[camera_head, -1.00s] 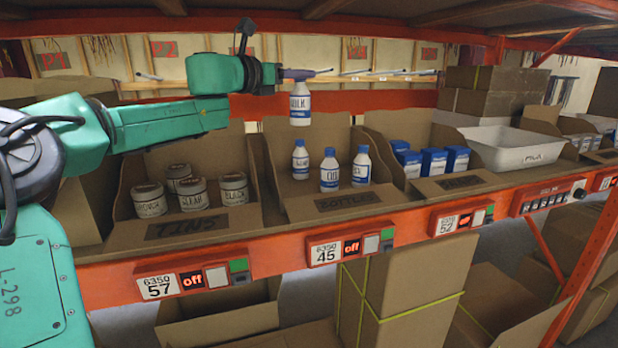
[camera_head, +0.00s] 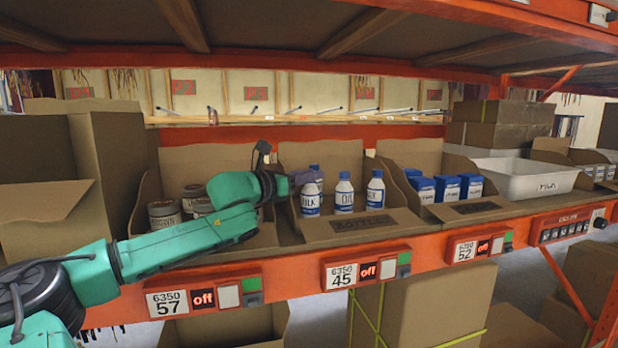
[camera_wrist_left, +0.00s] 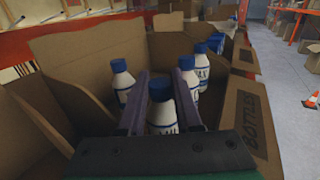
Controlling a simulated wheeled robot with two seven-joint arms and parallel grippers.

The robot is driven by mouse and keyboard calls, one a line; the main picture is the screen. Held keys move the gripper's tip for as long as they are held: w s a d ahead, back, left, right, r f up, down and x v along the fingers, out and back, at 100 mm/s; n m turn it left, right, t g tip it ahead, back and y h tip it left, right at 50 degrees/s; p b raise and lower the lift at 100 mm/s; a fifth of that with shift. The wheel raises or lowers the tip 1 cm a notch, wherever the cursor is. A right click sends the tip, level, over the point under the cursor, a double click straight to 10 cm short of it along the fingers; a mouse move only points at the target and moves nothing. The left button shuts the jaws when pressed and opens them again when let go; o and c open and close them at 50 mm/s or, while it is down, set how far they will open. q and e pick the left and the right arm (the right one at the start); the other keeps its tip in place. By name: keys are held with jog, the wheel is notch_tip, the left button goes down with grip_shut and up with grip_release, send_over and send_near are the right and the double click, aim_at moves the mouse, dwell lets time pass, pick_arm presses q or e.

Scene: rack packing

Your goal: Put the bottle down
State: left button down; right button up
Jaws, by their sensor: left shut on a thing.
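My left gripper (camera_head: 301,179) reaches into the bottles bin (camera_head: 362,226) from the left and is shut on a white milk bottle (camera_head: 311,201) with a blue cap. In the left wrist view the held bottle (camera_wrist_left: 161,117) sits upright between the two fingers (camera_wrist_left: 162,90). Its base is near the level of its neighbours; I cannot tell whether it touches the bin floor. An oil bottle (camera_head: 344,197) and another bottle (camera_head: 376,193) stand to its right. A further bottle (camera_head: 316,172) shows partly behind it. My right gripper is not in view.
The tins bin (camera_head: 200,245) is to the left, partly behind my left arm. A bin with blue boxes (camera_head: 421,189) and a white tray (camera_head: 520,179) are to the right. The orange shelf edge (camera_head: 300,272) runs along the front, and an upper shelf is overhead.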

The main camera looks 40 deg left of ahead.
pick_arm(q)
jog(key=c, duration=0.6)
grip_release()
jog(key=shift+w+f, duration=0.1)
jog(key=shift+w, duration=0.05)
jog(key=shift+s+b, duration=0.4)
jog(key=shift+b, duration=0.1)
jog(key=s+a+b, duration=0.1)
jog(key=s+b, duration=0.4)
jog(key=s, duration=0.6)
jog(key=shift+s+b, duration=0.2)
jog(key=shift+b, duration=0.1)
jog(key=shift+w+a, duration=0.1)
jog(key=shift+a, duration=0.05)
